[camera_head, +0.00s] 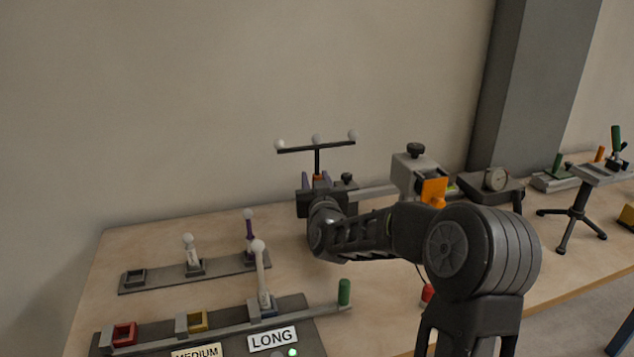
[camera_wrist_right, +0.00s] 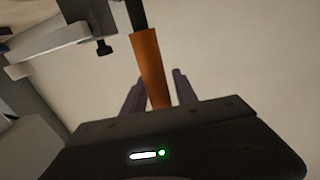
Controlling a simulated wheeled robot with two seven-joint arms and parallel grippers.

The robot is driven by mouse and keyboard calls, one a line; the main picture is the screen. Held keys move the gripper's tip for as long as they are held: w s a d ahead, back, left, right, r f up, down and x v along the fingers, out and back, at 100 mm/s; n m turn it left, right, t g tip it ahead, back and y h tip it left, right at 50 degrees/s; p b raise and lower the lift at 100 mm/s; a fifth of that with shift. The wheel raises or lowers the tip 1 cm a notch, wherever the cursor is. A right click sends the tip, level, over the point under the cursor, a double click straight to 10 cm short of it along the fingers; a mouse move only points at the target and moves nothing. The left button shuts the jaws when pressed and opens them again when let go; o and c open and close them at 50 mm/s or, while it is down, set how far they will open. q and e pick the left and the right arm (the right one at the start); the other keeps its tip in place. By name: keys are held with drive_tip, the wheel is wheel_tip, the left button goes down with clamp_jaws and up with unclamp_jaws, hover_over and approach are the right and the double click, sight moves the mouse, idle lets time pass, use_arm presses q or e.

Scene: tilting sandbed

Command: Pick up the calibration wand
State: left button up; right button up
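The calibration wand is a dark T-shaped bar (camera_head: 317,148) with three pale balls on top, upright in the middle of the head view. Its orange handle (camera_wrist_right: 151,68) stands between the fingers of my right gripper (camera_head: 317,181). In the right wrist view the two fingers (camera_wrist_right: 157,88) flank the handle, with a visible gap at least on the right side, so the gripper looks open around it. The handle's lower end is hidden behind the gripper body. My left gripper is not in view.
A grey clamp block with a black knob (camera_head: 415,173) and an orange piece stands right of the gripper. At front left are a rack (camera_head: 213,271) with white-balled posts and a labelled board with coloured sockets.

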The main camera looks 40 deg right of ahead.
clamp_jaws()
drive_tip(key=shift+r, duration=0.15)
wheel_tip(320, 180, up, 18)
drive_tip(key=p, duration=0.3)
idle(0.4)
idle(0.5)
wheel_tip(320, 180, up, 9)
drive_tip(key=p, duration=0.9)
drive_tip(key=shift+p, duration=0.4)
drive_tip(key=shift+f, duration=0.2)
